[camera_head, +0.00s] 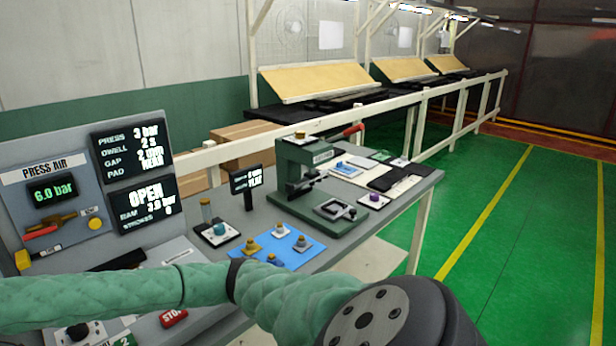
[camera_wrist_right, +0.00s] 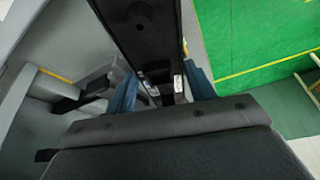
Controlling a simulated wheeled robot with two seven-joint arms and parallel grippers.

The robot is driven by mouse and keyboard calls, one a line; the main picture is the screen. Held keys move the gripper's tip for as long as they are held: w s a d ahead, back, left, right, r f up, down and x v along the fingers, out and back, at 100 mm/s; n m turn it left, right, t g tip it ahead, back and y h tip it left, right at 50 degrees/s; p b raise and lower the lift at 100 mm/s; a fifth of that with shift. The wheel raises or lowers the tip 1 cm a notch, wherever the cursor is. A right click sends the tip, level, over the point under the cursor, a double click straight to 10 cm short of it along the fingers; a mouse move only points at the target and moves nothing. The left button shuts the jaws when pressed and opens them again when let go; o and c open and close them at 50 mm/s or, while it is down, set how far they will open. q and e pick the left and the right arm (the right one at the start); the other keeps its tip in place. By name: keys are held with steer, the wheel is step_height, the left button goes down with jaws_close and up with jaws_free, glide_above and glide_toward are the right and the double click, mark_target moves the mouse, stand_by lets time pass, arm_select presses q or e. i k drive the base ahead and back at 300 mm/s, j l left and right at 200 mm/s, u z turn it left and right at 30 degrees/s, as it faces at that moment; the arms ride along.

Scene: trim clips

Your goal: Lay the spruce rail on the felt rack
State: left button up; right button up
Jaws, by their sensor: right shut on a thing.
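In the right wrist view my right gripper (camera_wrist_right: 162,88) has two blue fingers, shut on a small dark part with a pale patch between them. The part is mostly hidden by the gripper body, and I cannot tell whether it is the spruce rail. In the head view neither gripper shows. A green-sleeved arm of mine crosses the lower part of that view and covers the near side of the bench. I cannot pick out the spruce rail or the felt rack with certainty in either view.
A grey bench (camera_head: 408,195) holds a dark green press (camera_head: 302,165), a blue mat (camera_head: 297,256) with several knobbed pieces, and small plates with teal (camera_head: 220,228) and purple (camera_head: 375,197) knobs. A control panel (camera_head: 88,150) stands left. A white rail (camera_head: 380,110) runs behind. Green floor right is open.

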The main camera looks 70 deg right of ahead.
mark_target(376, 180)
steer(key=k+l+z, duration=0.15)
steer(key=k+z, duration=0.2)
steer(key=k, duration=0.3)
steer(key=l+z, duration=0.1)
steer(key=z, duration=0.3)
steer(key=i+l+z, duration=0.1)
steer(key=z, duration=0.25)
steer(key=i+z, duration=0.15)
steer(key=z, duration=0.25)
steer(key=i+l+z, duration=0.1)
steer(key=z, duration=0.25)
